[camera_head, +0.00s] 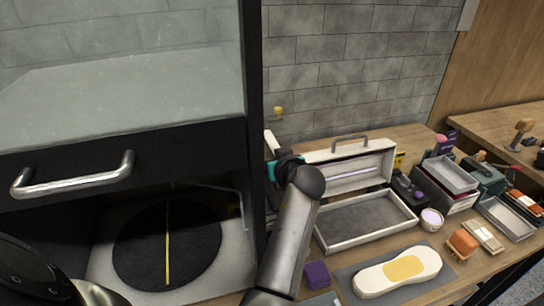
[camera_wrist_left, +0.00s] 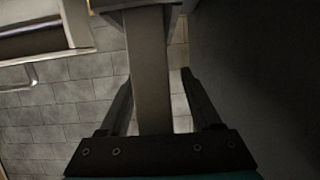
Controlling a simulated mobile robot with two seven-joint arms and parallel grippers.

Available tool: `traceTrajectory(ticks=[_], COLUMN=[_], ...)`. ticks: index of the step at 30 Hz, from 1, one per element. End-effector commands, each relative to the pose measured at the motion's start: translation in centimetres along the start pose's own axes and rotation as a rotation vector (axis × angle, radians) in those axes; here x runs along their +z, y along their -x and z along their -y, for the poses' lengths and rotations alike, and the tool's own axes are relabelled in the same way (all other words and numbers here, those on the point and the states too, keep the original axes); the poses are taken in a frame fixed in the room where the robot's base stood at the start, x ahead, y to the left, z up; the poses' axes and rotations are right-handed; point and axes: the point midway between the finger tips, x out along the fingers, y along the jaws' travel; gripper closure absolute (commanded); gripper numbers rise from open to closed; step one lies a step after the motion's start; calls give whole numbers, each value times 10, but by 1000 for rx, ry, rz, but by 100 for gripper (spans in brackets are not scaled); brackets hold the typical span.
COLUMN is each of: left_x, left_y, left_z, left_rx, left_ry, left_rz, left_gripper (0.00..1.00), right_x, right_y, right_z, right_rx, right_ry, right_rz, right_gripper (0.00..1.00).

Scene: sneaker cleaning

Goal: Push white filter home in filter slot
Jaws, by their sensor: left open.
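My left gripper (camera_wrist_left: 156,80) is open in the left wrist view. Its two dark fingers stand either side of a grey upright bar (camera_wrist_left: 152,60), and I cannot tell whether they touch it. The bar joins a wider pale block (camera_wrist_left: 135,4) at the top edge of that view. In the head view my arm hides the fingers. A pale narrow piece (camera_head: 270,143) shows just above my wrist, beside the dark cabinet post. I cannot tell whether it is the white filter or its housing. The filter slot is not clearly visible. My right gripper is not in view.
A glass-fronted cabinet (camera_head: 75,165) with a metal handle and a black round mat (camera_head: 195,240) fills the left. An open white box (camera_head: 377,144) and shallow grey tray (camera_head: 362,242) are right of my arm. A white sole (camera_head: 425,262) lies on a mat. Several small items crowd the right.

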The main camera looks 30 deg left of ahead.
Motion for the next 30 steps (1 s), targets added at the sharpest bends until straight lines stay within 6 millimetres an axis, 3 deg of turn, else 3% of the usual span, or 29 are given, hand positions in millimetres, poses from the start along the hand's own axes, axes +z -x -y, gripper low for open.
traceTrajectory(ticks=[11,30], left_x=[-1,-71], left_y=[5,33], left_z=[-6,-4], left_rx=[12,10], left_ry=[8,6], left_rz=[10,7], left_gripper=[35,35], right_x=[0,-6], right_y=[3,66], right_z=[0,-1], right_rx=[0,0], right_ry=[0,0], right_rz=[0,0], right_gripper=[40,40])
